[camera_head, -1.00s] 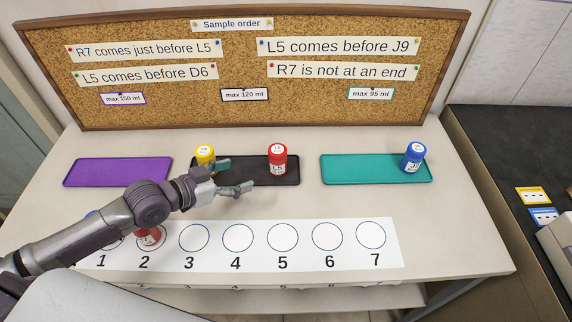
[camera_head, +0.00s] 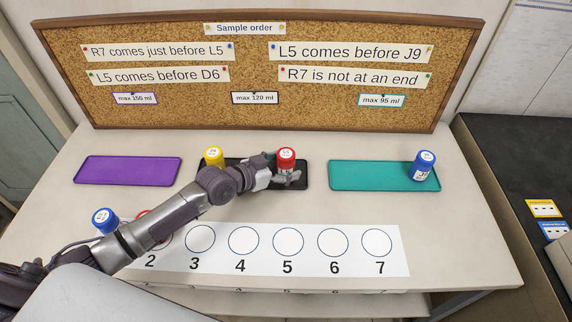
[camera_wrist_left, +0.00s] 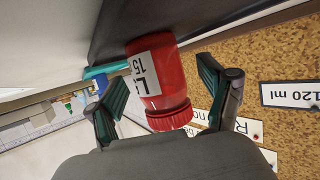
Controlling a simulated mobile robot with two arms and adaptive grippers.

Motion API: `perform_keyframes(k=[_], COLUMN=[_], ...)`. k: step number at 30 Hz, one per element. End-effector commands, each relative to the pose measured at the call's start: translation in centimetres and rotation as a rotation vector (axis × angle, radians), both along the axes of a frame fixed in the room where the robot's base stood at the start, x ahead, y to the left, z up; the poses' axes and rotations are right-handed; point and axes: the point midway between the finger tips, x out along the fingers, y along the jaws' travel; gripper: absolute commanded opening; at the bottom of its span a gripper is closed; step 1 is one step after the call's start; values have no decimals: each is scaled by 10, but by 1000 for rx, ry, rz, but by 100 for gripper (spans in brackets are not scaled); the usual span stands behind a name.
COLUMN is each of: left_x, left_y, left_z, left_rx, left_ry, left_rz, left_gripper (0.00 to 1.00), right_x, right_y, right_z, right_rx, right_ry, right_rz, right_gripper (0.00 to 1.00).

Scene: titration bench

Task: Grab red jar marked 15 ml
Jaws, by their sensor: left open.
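The red jar (camera_head: 286,160), with a white lid top and a white label, stands upright at the right end of the black tray (camera_head: 300,184). In the left wrist view the red jar (camera_wrist_left: 165,85) shows a label with an "L" and "15". My left gripper (camera_head: 282,171) is open at the jar, its arm reaching over from the left. In the wrist view the jar lies between the two spread fingers of the left gripper (camera_wrist_left: 163,96); I cannot tell if either touches it. My right gripper is not in view.
A yellow-capped jar (camera_head: 214,156) stands on the black tray's left. A blue jar (camera_head: 424,164) stands on the teal tray (camera_head: 370,176); the purple tray (camera_head: 128,170) is empty. Another blue jar (camera_head: 104,221) and a red jar (camera_head: 143,214), mostly hidden by my arm, stand near the numbered strip (camera_head: 398,262).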

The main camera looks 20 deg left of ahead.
Motion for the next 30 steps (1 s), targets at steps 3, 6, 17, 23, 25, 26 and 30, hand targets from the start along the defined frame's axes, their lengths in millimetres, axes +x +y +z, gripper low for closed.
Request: perform_keyframes(k=[3,6,17,23,25,26,30], left_x=[7,9,8,8,8,8,8], left_y=[-5,-6,-5,-5,-5,-5,-5], left_z=[-4,-5,-5,-5,-5,-5,-2], left_rx=[-1,0,1,0,-1,0,0], left_ry=[0,0,1,0,0,0,0], left_rz=[0,-1,0,0,0,0,0], left_gripper=[81,81,44,21,21,21,21], right_x=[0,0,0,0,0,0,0], right_y=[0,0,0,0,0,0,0], right_z=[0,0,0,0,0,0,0], right_rx=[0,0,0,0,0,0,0], right_ry=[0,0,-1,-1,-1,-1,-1], right_rz=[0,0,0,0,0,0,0], right_gripper=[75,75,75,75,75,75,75])
